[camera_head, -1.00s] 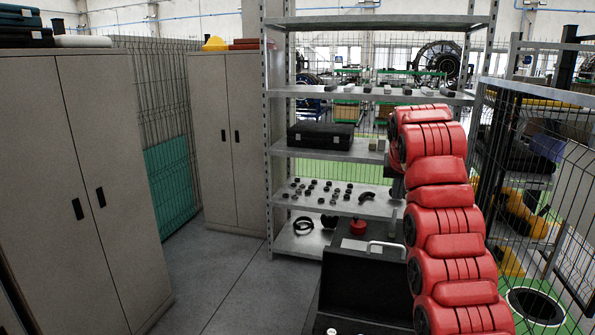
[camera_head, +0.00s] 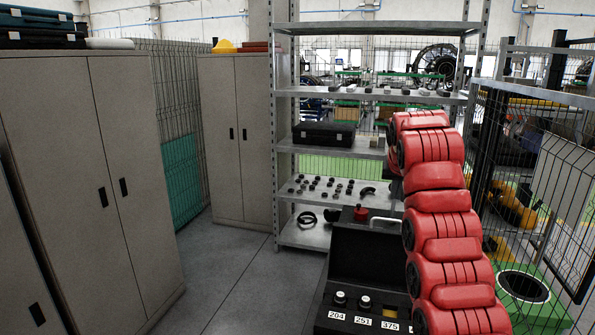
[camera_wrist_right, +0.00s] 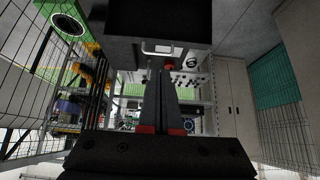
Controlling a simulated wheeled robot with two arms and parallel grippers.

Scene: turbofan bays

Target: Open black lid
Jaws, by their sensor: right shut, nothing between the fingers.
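My left gripper is out of view.
Grey cabinets (camera_head: 100,180) stand left. A wire fence (camera_head: 520,150) is on the right. Floor (camera_head: 240,285) left of the case is clear.

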